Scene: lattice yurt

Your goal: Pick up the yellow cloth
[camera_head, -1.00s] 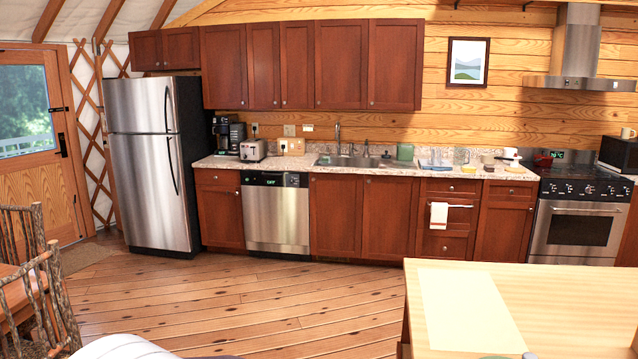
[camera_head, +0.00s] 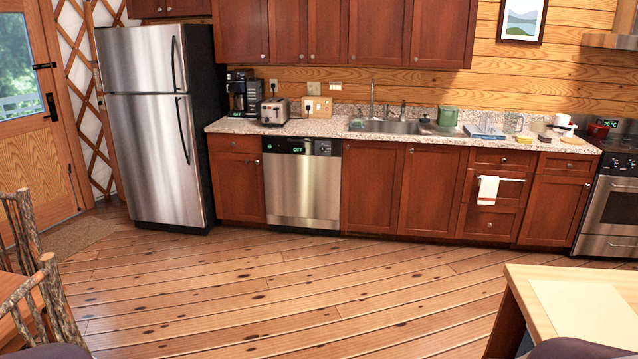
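A small flat yellowish item (camera_head: 573,141) lies on the counter at the right, left of the stove; it may be the yellow cloth, but it is too small to be sure. A white towel (camera_head: 488,190) with a coloured stripe near its lower edge hangs over a drawer handle below the counter. Neither of my grippers is in view. Dark rounded parts at the bottom left and bottom right edges look like my own arms.
The granite counter (camera_head: 305,127) holds a toaster (camera_head: 274,112), a coffee maker (camera_head: 243,93), a green container (camera_head: 447,116) and several small items. A light wooden table (camera_head: 525,285) stands at the lower right. A twig chair (camera_head: 40,285) stands at the left. The plank floor (camera_head: 270,290) between is clear.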

